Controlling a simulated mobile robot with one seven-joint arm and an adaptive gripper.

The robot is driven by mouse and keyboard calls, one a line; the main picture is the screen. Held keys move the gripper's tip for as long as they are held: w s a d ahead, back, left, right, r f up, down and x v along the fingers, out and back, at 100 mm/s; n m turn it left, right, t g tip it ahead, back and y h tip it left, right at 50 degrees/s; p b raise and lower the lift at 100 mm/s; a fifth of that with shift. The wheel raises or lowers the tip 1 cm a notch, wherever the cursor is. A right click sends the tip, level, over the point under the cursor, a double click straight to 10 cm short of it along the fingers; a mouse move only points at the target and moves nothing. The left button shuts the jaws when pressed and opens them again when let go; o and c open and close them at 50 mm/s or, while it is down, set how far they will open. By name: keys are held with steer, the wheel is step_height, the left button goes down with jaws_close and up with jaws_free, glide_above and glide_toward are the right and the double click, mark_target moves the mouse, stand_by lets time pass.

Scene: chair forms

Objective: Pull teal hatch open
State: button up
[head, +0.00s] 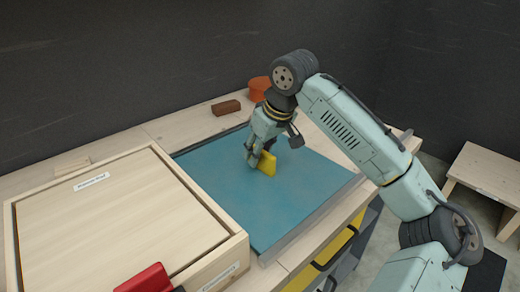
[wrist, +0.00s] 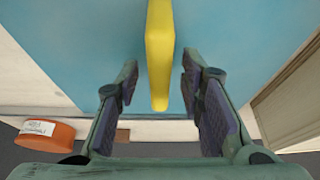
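The teal hatch (head: 297,190) lies flat and closed in the worktop, framed by a grey edge. It also fills much of the wrist view (wrist: 75,50). A yellow handle (head: 267,163) stands up from the hatch. In the wrist view the yellow handle (wrist: 159,55) runs between the two fingers of my gripper (wrist: 160,92), with a visible gap on each side. My gripper (head: 256,150) is open around the handle's near end and is not closed on it. In the head view the fingers partly hide the handle.
A pale wooden box lid (head: 110,220) lies left of the hatch, with a red object (head: 146,280) at its front edge. A brown block (head: 226,107) and an orange pot (head: 259,88) stand behind the hatch. A wooden stool (head: 485,175) is at right.

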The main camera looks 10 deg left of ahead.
steer(key=shift+c, duration=0.6)
jaws_close()
